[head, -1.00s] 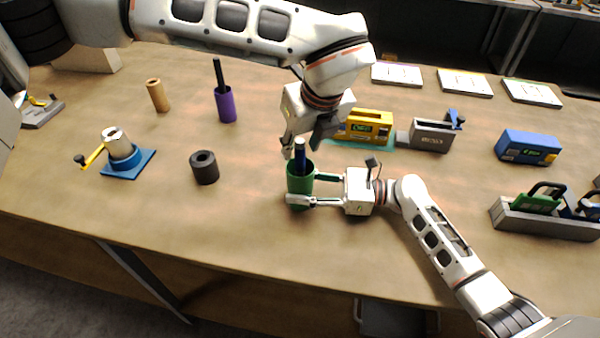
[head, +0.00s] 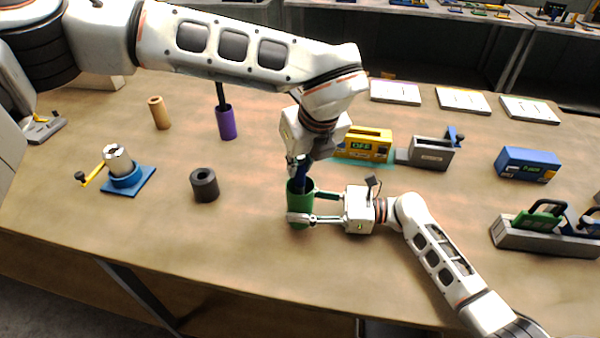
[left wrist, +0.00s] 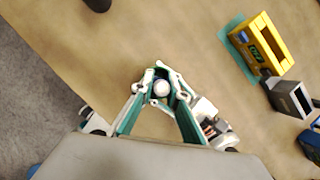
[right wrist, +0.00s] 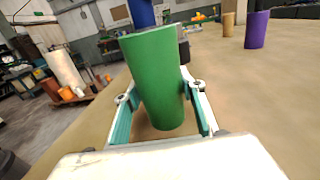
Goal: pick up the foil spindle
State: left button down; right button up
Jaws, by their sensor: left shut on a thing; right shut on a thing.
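The foil spindle looks to be the dark blue rod (head: 303,175) standing upright in a green cylindrical holder (head: 298,206) near the table's middle. My left gripper (head: 300,164) is above it, pointing down, shut on the rod's upper end. In the left wrist view the rod's round end (left wrist: 161,88) sits between the fingertips. My right gripper (head: 303,206) comes from the right and is shut around the green holder. The rod's lower part is hidden inside.
A black hollow cylinder (head: 204,186) and a blue-based stand with a yellow crank (head: 127,180) are to the left. A purple holder (head: 226,123) and a tan tube (head: 159,113) stand behind. A yellow box (head: 363,148) is close behind my grippers. The front table edge is clear.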

pick_arm(q)
notch_tip(320, 180, up, 17)
dwell(0.4)
jog(key=shift+r, duration=0.1)
pick_arm(e)
jog(key=o, duration=1.2)
